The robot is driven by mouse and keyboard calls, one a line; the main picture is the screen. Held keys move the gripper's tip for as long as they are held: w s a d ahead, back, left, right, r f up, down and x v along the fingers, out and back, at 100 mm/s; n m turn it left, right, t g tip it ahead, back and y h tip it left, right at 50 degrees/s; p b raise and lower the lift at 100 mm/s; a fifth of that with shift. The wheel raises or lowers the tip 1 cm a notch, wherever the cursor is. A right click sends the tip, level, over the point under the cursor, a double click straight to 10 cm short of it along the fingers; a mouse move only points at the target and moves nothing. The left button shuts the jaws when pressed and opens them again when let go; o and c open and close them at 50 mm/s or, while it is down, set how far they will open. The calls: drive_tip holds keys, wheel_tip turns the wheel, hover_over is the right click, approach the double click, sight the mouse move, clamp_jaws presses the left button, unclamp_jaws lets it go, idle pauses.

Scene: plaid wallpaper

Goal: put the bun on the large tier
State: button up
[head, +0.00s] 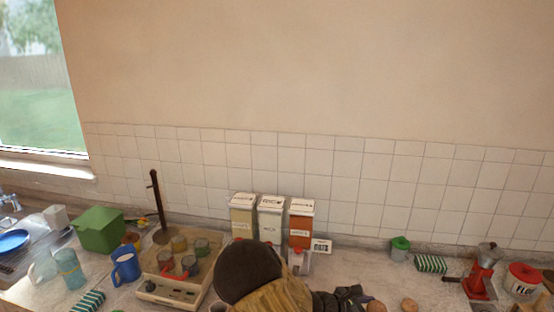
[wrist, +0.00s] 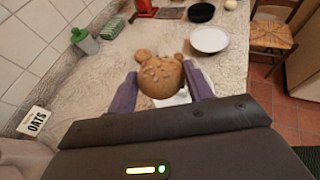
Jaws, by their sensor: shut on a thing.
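My gripper (wrist: 165,88) is shut on the bun (wrist: 160,77), a round brown bun with pale flecks on top, held between two purple fingers. In the head view my gripper (head: 350,297) shows as dark parts at the bottom edge, with a brown round thing (head: 376,306) beside it; I cannot tell if that is the held bun. A white surface (wrist: 178,99) shows partly below the held bun, mostly hidden. A white round plate (wrist: 209,39) stands farther along the counter. I cannot tell which, if either, is the large tier.
Two smaller brown round things (wrist: 143,56) sit just beyond the bun. Cartons (head: 270,218) line the wall. A chair (wrist: 274,36) is beyond the counter edge.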

drive_tip(key=shift+s+a+f+n+t+y, duration=0.25)
drive_tip(key=shift+a+f+n+t, duration=0.4)
drive_tip(key=shift+f, duration=0.85)
drive_tip(key=shift+s+a+f+n+t+y, duration=0.25)
drive_tip(key=shift+a+f+n+t, duration=0.4)
drive_tip(key=shift+f, duration=0.8)
drive_tip(key=shift+s+a+f+n+t+y, duration=0.25)
drive_tip(key=shift+a+f+n+t, duration=0.35)
drive_tip(key=shift+f, duration=0.9)
drive_tip(key=shift+w+a+f+n+t+y, duration=0.15)
drive_tip(key=shift+w+f+n+t+y, duration=0.15)
drive_tip(key=shift+f+t+y, duration=0.1)
drive_tip(key=shift+w+a+f+n+t+y, duration=0.15)
drive_tip(key=shift+w+a+n+t+y, duration=0.55)
drive_tip(key=shift+n+t, duration=0.25)
drive_tip(key=shift+w+a+r+n+t+y, duration=0.25)
drive_tip(key=shift+w+n+t+y, duration=0.3)
drive_tip(key=shift+n+t+y, duration=0.15)
drive_tip(key=w+a+r+n+t+y, duration=0.2)
drive_tip(key=w+a+r+n+y, duration=0.25)
drive_tip(key=r+n+y, duration=0.35)
drive_tip(key=shift+m, duration=0.35)
drive_tip(key=f+b, duration=0.5)
drive_tip(key=b, duration=0.1)
drive_tip(key=f+b, duration=0.3)
drive_tip(key=b, duration=0.1)
drive_tip(key=shift+w+d+f, duration=0.15)
drive_tip(key=shift+w+f, duration=0.15)
drive_tip(key=shift+w, duration=0.05)
drive_tip(key=shift+r, duration=0.1)
